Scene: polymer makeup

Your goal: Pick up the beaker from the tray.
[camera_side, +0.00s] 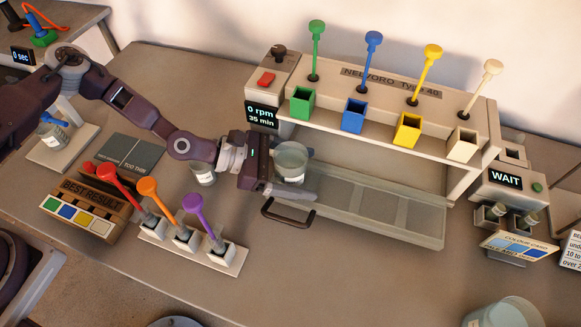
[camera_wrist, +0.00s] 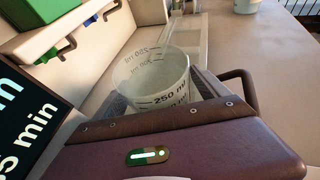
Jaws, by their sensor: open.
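A clear beaker (camera_side: 290,157) stands upright at the left end of the long grey tray (camera_side: 425,241) under the dispenser. In the wrist view the beaker (camera_wrist: 152,78) shows its open top and a 250 ml mark, just beyond my gripper's dark body. My gripper (camera_side: 301,172) is open at the beaker, low and level, reaching in from the left. One pale finger shows on the near side of the beaker.
A dark handle (camera_side: 288,213) sticks out at the tray's front left. The dispenser (camera_side: 390,130) with coloured cups overhangs behind. Another beaker (camera_side: 203,175) stands below my wrist. A white rack (camera_side: 190,248) with red, orange and purple droppers stands front left. Table right of the rack is clear.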

